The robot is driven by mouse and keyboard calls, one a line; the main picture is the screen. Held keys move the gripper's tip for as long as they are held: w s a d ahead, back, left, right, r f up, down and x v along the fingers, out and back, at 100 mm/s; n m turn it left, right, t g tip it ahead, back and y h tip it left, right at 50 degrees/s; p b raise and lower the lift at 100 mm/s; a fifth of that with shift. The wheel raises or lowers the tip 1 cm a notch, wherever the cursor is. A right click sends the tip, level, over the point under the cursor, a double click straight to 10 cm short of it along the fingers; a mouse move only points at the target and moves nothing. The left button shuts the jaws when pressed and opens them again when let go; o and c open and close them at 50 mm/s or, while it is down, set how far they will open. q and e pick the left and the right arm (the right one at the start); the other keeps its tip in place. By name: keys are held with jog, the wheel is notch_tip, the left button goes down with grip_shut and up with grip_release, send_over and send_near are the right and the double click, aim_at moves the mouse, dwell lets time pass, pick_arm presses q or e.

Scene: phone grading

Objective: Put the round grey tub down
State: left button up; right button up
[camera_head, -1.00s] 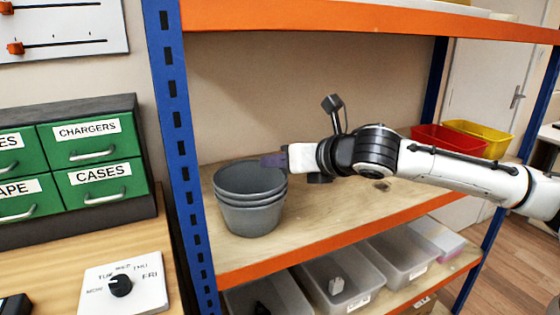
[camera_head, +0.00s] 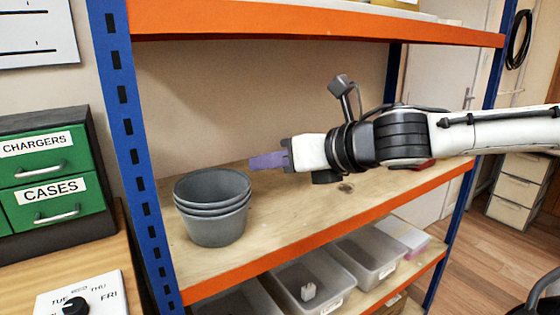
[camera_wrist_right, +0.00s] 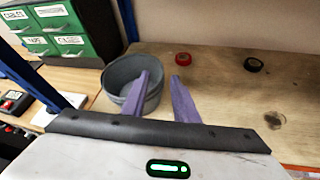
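Round grey tubs (camera_head: 212,222) stand upright on the wooden shelf board, nested in a stack with several rims showing. The stack also shows in the right wrist view (camera_wrist_right: 118,76), left of centre, with part hidden behind one finger. My right gripper (camera_head: 251,162) has purple fingers and is just right of the stack's upper rim in the head view. My left gripper is not in view.
The shelf board (camera_head: 300,215) is bare right of the tubs. A blue upright (camera_head: 128,150) stands left of the tubs. Clear bins (camera_head: 365,256) fill the shelf below.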

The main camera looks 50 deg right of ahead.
jog(key=shift+v, duration=1.05)
